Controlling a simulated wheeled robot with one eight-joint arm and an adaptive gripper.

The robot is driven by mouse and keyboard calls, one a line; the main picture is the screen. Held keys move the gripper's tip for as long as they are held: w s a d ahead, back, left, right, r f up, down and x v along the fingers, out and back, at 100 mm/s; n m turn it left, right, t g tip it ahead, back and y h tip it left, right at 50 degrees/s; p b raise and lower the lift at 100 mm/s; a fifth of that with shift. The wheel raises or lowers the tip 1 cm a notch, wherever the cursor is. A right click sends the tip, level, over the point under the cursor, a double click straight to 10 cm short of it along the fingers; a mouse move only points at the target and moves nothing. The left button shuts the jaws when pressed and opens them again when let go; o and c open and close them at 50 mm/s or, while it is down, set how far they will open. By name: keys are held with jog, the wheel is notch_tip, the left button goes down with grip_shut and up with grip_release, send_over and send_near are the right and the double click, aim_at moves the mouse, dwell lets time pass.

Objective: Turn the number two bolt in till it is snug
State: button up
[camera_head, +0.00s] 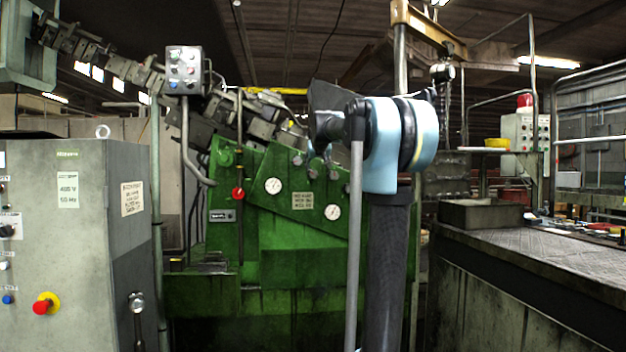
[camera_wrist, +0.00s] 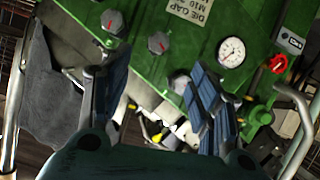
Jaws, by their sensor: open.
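Several grey bolt heads are on the green machine face (camera_head: 300,245). In the wrist view three show: one at the upper left (camera_wrist: 112,22), one in the middle (camera_wrist: 158,43) and one beside the right finger (camera_wrist: 180,82), partly hidden. The first two carry red marks. I can read no bolt numbers. My gripper (camera_wrist: 155,65) is open, its blue-padded fingers apart with the middle bolt head ahead of the gap. It holds nothing. I cannot tell the exact distance to the bolt. In the head view my arm covers part of the bolt row.
A die cap plate (camera_head: 303,201) and a dial gauge (camera_head: 273,186) are on the machine face. A red knob (camera_head: 238,194) sticks out at its left. A grey cabinet (camera_head: 75,245) stands at the left. A bench (camera_head: 560,255) with a metal tray (camera_head: 480,215) stands at the right.

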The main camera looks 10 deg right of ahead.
aim_at(314, 173)
jog(key=x, duration=1.1)
jog(key=r+x, duration=0.1)
jog(key=x, duration=0.5)
jog(key=shift+w+f, duration=0.2)
jog(key=shift+w, duration=0.35)
jog(key=c, duration=1.1)
